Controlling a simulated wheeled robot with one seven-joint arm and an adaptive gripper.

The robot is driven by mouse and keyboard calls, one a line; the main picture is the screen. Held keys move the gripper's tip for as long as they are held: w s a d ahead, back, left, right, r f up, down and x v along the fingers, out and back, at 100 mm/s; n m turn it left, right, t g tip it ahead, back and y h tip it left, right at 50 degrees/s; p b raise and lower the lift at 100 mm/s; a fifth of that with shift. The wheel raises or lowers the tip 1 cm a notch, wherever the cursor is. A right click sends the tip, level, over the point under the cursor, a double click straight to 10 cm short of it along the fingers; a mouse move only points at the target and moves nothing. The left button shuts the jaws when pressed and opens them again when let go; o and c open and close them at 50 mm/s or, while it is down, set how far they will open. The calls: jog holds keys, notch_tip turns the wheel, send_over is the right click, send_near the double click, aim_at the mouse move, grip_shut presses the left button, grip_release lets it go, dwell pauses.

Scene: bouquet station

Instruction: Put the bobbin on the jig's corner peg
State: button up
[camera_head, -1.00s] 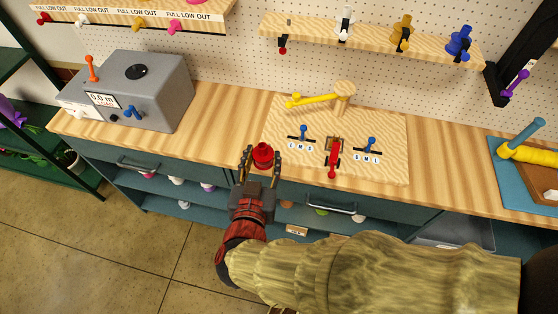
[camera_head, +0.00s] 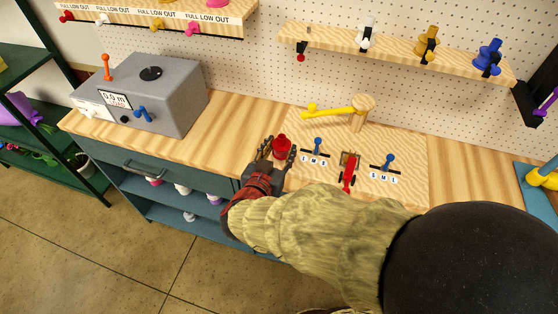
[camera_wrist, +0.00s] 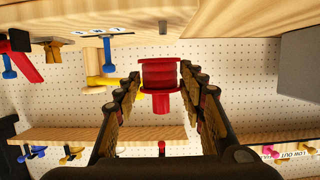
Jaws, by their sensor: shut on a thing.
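The red bobbin (camera_head: 282,148) is between the fingers of my gripper (camera_head: 277,154), which is shut on it. In the wrist view the bobbin (camera_wrist: 160,78) shows flanges and a narrower red end between both fingers (camera_wrist: 161,92). The jig is a pale wooden board (camera_head: 405,165) on the bench, and the bobbin is at its left side in the head view. A short grey peg (camera_wrist: 163,27) stands near the jig's edge in the wrist view, apart from the bobbin. I cannot make out this peg in the head view; my gripper or the bobbin may hide it.
The jig carries a yellow arm on a wooden post (camera_head: 361,112), a red clamp (camera_head: 348,172) and blue levers (camera_head: 317,146). A grey box (camera_head: 150,95) stands at the left of the bench. A shelf (camera_head: 400,52) with spools is behind. The bench (camera_head: 235,125) between box and jig is clear.

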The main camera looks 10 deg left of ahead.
aim_at(278, 164)
jog(key=shift+w+a+f, duration=0.15)
jog(key=shift+w+f, duration=0.15)
jog(key=shift+f, duration=0.05)
jog(key=shift+w+a+f+b, duration=0.15)
jog(key=shift+f+b, duration=0.35)
jog(key=shift+f, duration=0.45)
jog(key=shift+w+f+b, duration=0.15)
jog(key=shift+f+b, duration=0.3)
jog(key=shift+f, duration=0.45)
jog(key=shift+f, duration=0.1)
jog(key=o, duration=1.1)
jog(key=shift+o, duration=0.2)
jog(key=shift+s, duration=0.15)
jog(key=d+p+v, duration=0.1)
jog(key=p+v, duration=0.4)
jog(key=v, duration=0.6)
jog(key=shift+s+a+r, duration=0.3)
jog(key=shift+s+a, duration=0.05)
jog(key=shift+a, duration=0.15)
